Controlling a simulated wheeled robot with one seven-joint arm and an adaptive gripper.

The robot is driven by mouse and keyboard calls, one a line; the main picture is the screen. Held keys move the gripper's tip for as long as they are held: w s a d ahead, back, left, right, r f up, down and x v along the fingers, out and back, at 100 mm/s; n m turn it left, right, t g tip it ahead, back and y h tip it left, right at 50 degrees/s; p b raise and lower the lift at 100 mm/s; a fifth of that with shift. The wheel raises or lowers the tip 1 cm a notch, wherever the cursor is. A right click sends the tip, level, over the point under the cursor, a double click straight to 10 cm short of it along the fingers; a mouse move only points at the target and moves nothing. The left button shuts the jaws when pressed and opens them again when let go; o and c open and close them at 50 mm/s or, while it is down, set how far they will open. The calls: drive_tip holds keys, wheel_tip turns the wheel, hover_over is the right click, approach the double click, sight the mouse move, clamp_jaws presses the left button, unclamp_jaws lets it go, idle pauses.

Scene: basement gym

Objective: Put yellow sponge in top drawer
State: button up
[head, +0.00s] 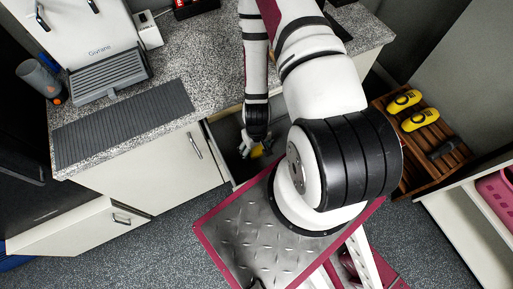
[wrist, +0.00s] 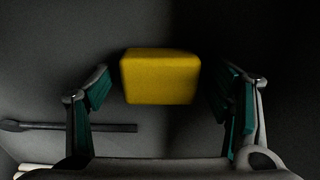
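The yellow sponge (wrist: 160,76) is a rounded block, seen in the wrist view ahead of and between the fingers of my gripper (wrist: 163,90). My gripper is open, with a gap on each side of the sponge and no finger visibly touching it. In the head view my gripper (head: 245,147) points down into the open top drawer (head: 220,130) under the counter, with a bit of yellow sponge (head: 257,152) beside its fingers. The sponge appears to be inside the drawer; whether it rests on the drawer floor is hard to tell. My arm hides part of the drawer.
The granite counter (head: 205,65) holds a coffee machine (head: 95,45) and a grey mat (head: 120,117). A wooden rack (head: 425,145) with yellow items stands at the right.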

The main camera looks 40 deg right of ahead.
sight(257, 148)
drive_tip(key=shift+r, duration=0.1)
drive_tip(key=w+a+r+t, duration=0.1)
drive_tip(key=w+r, duration=0.2)
drive_tip(key=r, duration=0.9)
drive_tip(key=w+a+r+n+t, duration=0.1)
drive_tip(key=w+r, duration=0.2)
drive_tip(key=r, duration=0.9)
drive_tip(key=w+a+r+t, duration=0.1)
drive_tip(key=w+r, duration=0.2)
drive_tip(key=r, duration=0.8)
drive_tip(key=s+a+r+t, duration=0.1)
drive_tip(key=s+r, duration=0.3)
drive_tip(key=r, duration=0.3)
drive_tip(key=s+a+r, duration=0.1)
drive_tip(key=s+r, duration=0.2)
drive_tip(key=r, duration=0.4)
drive_tip(key=s+a+r+n+t, duration=0.1)
drive_tip(key=s+r, duration=0.3)
drive_tip(key=r, duration=0.4)
drive_tip(key=shift+s+a+t, duration=0.3)
drive_tip(key=shift+s+a, duration=0.05)
